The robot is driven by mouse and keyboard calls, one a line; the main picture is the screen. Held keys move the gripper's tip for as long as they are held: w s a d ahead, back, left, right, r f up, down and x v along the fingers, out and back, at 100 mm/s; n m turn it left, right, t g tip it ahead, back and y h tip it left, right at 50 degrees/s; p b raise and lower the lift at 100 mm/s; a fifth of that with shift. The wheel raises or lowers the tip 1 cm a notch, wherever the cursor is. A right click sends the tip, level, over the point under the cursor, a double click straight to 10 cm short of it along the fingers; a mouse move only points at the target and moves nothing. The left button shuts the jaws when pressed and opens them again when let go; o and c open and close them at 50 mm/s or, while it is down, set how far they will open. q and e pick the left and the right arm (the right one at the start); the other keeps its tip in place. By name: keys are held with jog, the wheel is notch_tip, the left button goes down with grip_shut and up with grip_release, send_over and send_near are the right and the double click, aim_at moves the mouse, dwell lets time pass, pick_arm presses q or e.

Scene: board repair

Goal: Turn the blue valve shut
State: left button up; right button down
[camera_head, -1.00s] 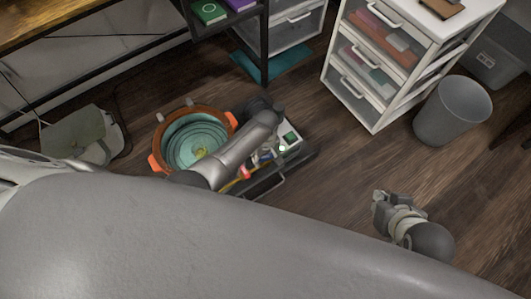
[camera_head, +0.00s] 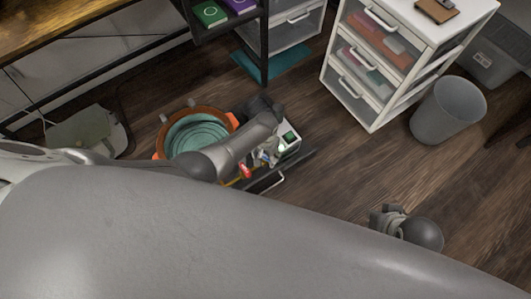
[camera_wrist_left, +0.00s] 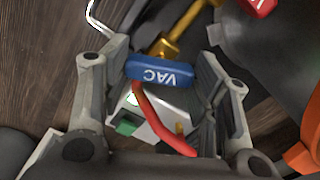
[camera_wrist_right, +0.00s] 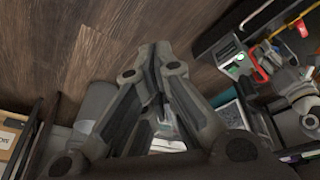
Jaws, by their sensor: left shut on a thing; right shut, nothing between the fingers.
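The blue valve handle (camera_wrist_left: 160,72), lettered VAC, lies crosswise between the fingers of my left gripper (camera_wrist_left: 163,78) in the left wrist view. The gripper is shut on it, a finger at either end. The handle sits by a brass fitting (camera_wrist_left: 170,40) and a red hose (camera_wrist_left: 155,115). In the head view my left gripper (camera_head: 268,153) is over the pump unit beside the orange-rimmed pot (camera_head: 197,133); the blue handle is hard to make out there. My right gripper (camera_wrist_right: 155,62) is shut and empty, above the floor at lower right in the head view (camera_head: 384,217).
A red handle (camera_wrist_left: 262,5) shows at the top of the left wrist view. A white drawer cabinet (camera_head: 370,75) and a grey bin (camera_head: 449,112) stand at right. A grey bag (camera_head: 88,133) lies at left. Bare floor (camera_head: 340,175) lies between the pump unit and my right gripper.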

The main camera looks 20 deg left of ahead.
pick_arm(q)
jog(key=m, duration=0.3)
jog(key=shift+m, duration=0.9)
pick_arm(e)
jog(key=shift+x, duration=0.95)
jog(key=shift+s, duration=0.1)
jog(key=shift+f, duration=0.2)
pick_arm(q)
jog(key=o, duration=1)
